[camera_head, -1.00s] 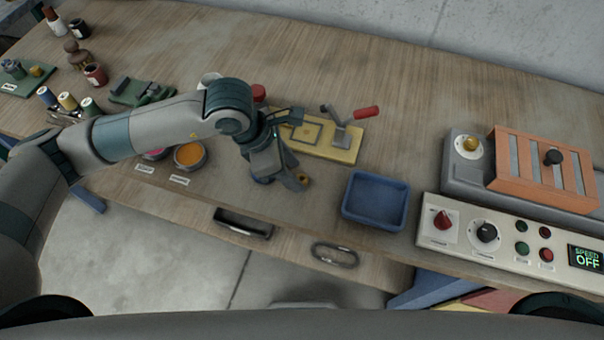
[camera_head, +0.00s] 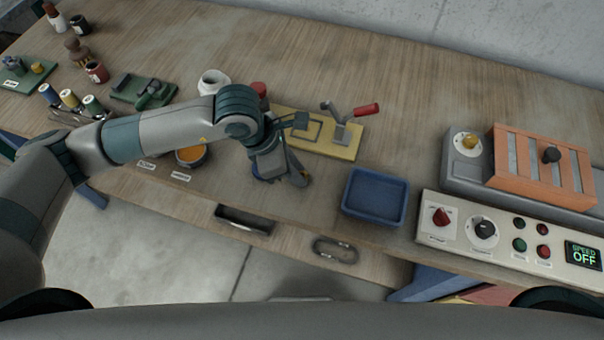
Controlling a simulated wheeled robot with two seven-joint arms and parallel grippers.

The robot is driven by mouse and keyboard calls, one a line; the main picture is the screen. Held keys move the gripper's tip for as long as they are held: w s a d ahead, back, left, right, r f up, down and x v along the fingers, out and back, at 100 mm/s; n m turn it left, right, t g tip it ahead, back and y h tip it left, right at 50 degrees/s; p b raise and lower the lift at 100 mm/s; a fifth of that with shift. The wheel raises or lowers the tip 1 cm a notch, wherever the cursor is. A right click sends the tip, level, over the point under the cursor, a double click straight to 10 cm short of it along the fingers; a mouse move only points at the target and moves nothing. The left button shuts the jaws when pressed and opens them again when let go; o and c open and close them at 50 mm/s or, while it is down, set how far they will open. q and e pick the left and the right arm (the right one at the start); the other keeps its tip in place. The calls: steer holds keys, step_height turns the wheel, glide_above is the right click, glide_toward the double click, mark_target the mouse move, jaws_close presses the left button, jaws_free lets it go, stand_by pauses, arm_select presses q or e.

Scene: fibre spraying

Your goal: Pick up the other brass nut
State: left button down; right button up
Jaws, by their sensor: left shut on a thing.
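My left gripper (camera_head: 298,180) points down at the table between the yellow fixture and the blue tray. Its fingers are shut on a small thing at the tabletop. That is where a brass nut showed a second ago, and the fingers now hide it. I see no other loose brass nut in view. My right gripper is out of view.
A blue tray (camera_head: 375,197), looking empty, stands to the right of the gripper. A yellow fixture (camera_head: 345,152) with a red-handled clamp (camera_head: 366,110) lies just behind. A control panel (camera_head: 505,232) and a slatted orange box (camera_head: 540,168) stand at right. An orange-filled bowl (camera_head: 191,157) sits left.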

arm_select(q)
steer(key=shift+r, duration=0.15)
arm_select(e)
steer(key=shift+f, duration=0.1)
